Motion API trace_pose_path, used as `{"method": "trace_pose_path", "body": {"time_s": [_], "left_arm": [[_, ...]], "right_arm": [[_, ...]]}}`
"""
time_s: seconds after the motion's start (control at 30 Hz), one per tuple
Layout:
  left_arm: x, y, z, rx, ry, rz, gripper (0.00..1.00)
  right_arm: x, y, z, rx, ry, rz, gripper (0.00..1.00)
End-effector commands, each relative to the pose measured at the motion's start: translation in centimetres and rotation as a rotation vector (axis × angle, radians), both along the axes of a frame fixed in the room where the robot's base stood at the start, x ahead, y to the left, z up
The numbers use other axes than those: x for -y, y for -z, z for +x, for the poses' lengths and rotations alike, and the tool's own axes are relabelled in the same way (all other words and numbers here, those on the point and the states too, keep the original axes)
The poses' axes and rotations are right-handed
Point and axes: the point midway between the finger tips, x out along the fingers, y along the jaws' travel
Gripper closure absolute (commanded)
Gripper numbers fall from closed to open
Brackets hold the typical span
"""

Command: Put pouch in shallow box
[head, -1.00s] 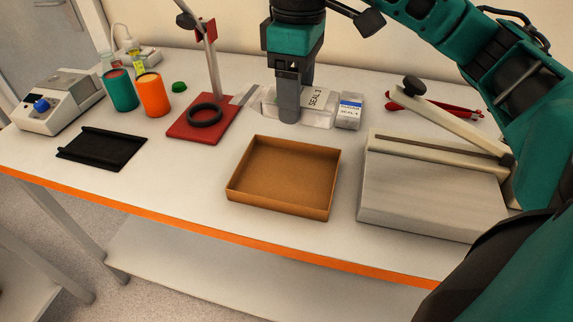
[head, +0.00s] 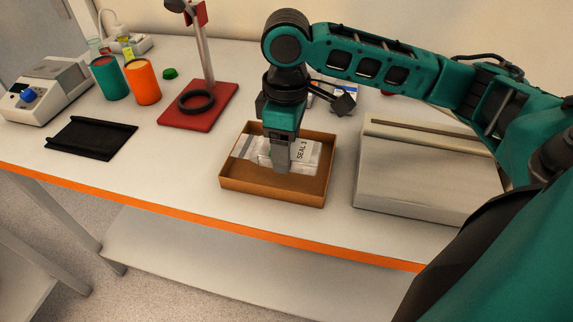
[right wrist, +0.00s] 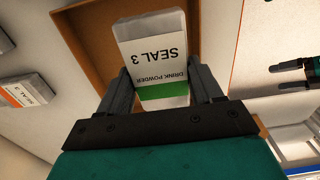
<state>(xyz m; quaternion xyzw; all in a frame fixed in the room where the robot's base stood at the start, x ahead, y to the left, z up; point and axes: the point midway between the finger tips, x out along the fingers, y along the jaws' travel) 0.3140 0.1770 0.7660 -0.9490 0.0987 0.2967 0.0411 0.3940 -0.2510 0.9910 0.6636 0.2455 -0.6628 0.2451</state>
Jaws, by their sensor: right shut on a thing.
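The pouch (head: 306,152) is a clear and white packet labelled SEAL 3. In the right wrist view the pouch (right wrist: 157,52) shows "DRINK POWDER" and a green band. My right gripper (head: 282,166) is shut on it, with one finger on each side in the right wrist view (right wrist: 160,82). The shallow box (head: 268,197) is brown and open-topped. Gripper and pouch are over its inside; I cannot tell whether the pouch touches the floor. Dark fingers with teal, apparently my left gripper (right wrist: 290,80), show at the right wrist view's right edge.
A pale flat-topped appliance (head: 430,178) stands right of the box. A red stand (head: 198,117) with a black ring is behind left, and a black tray (head: 92,138) lies farther left. Another labelled packet (right wrist: 24,94) lies near. The orange front edge (head: 215,227) is close.

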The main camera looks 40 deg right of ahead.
Motion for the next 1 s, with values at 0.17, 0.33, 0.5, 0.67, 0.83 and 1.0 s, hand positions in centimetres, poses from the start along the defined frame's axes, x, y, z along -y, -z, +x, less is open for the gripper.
{"method": "trace_pose_path", "body": {"time_s": [0.17,0.33,0.5,0.67,0.83,1.0], "left_arm": [[0.0,0.3,0.0,0.000,0.000,0.000,0.00],[0.0,0.8,0.0,0.000,0.000,0.000,0.00],[0.0,0.9,0.1,0.001,0.001,0.001,0.00],[0.0,0.8,0.2,0.004,0.000,0.001,0.00],[0.0,0.6,0.3,0.006,0.000,0.001,0.00],[0.0,0.6,0.3,0.006,0.000,0.001,0.00]], "right_arm": [[0.0,1.2,0.0,0.001,0.002,0.000,0.73],[0.1,3.6,0.0,-0.002,0.002,-0.001,0.73],[0.0,5.1,0.0,0.002,0.000,-0.001,0.73],[0.0,5.0,0.0,0.003,0.000,0.000,0.73],[0.0,5.2,0.0,0.001,0.000,0.001,0.33],[0.0,5.2,0.0,0.001,0.000,0.000,0.24]]}}
